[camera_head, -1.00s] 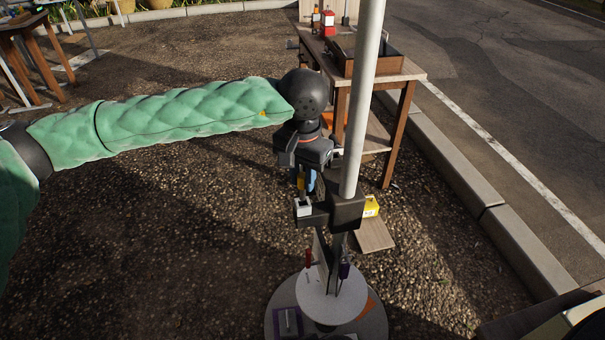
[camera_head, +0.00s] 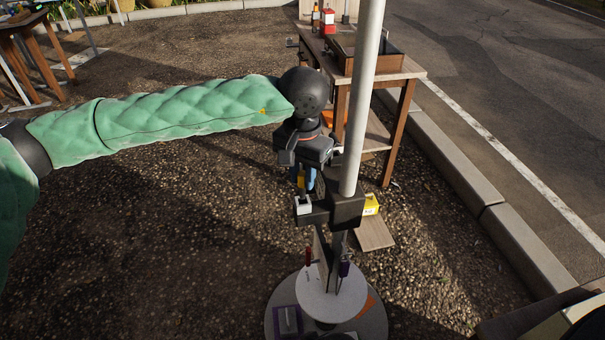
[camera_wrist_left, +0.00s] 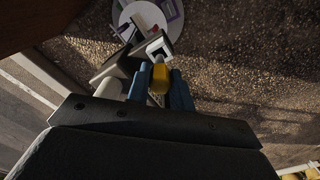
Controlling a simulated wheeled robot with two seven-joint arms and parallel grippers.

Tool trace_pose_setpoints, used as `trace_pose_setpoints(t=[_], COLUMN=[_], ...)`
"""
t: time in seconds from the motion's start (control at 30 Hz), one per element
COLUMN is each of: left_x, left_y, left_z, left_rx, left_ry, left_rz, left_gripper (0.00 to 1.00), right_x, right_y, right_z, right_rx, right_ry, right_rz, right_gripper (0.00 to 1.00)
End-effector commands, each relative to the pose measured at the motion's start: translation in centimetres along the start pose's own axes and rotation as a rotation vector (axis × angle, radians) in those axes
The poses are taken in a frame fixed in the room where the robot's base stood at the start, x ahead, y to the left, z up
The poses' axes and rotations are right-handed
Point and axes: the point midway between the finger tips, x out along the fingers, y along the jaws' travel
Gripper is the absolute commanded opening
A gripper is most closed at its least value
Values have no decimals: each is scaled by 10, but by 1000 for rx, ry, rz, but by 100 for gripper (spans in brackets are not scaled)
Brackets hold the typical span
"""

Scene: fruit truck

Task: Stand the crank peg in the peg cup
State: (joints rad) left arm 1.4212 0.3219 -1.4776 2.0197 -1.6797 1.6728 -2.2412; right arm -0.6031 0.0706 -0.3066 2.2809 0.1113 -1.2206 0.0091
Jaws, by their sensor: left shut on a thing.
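My left gripper (camera_head: 306,184) hangs under the green sleeved arm, its blue fingers pointing down beside the pole. It is shut on the yellow crank peg (camera_wrist_left: 160,76), which shows between the blue fingers in the left wrist view. The white square peg cup (camera_head: 303,207) sits on the left end of the black bracket, just below the fingers. It also shows in the left wrist view (camera_wrist_left: 165,42), with the peg's lower end over or at its opening. I cannot tell whether the tip is inside. My right gripper is not in view.
A grey pole (camera_head: 364,110) rises close to the right of the gripper from the black bracket (camera_head: 345,210). A yellow box (camera_head: 371,204) is at the bracket's right side. Below is a round white disc (camera_head: 330,300). A wooden table (camera_head: 399,72) stands behind.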

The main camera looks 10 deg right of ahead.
Motion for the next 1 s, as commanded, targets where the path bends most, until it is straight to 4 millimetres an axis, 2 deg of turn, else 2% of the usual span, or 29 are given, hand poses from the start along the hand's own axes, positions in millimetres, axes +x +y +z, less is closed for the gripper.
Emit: trace_pose_setpoints(t=[0.37,1.0], left_x=[1,14], left_y=[0,0], left_z=[0,0], left_rx=[0,0], left_ry=[0,-1], left_rz=[0,0], left_gripper=[0,0], right_x=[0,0], right_y=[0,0], right_z=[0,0], right_rx=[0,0], right_ry=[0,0], right_rz=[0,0], right_gripper=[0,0])
